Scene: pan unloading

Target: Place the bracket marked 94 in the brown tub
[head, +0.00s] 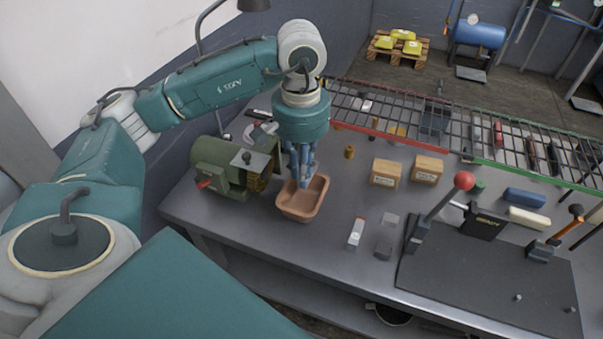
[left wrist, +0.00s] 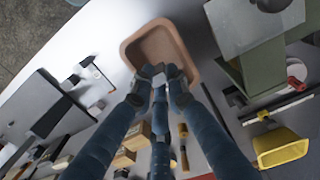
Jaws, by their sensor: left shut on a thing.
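The brown tub (head: 313,200) stands on the grey workbench near its front left and looks empty where its inside shows. My left gripper (head: 303,178) points down over the tub's back part. In the left wrist view the tub (left wrist: 134,45) lies just beyond the fingertips. There the blue fingers of my left gripper (left wrist: 158,78) are closed together on a small grey piece, mostly hidden between them. I can read no number on it, so I cannot tell from its marking whether it is the bracket marked 94. My right gripper is not in view.
A green machine (head: 222,165) stands close left of the tub. A red-and-white item (head: 356,232) and small grey blocks (head: 383,250) lie to the right. Wooden boxes (head: 386,173) stand behind them. A black board with a red-knobbed lever (head: 464,181) fills the right. A wire rack spans the back.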

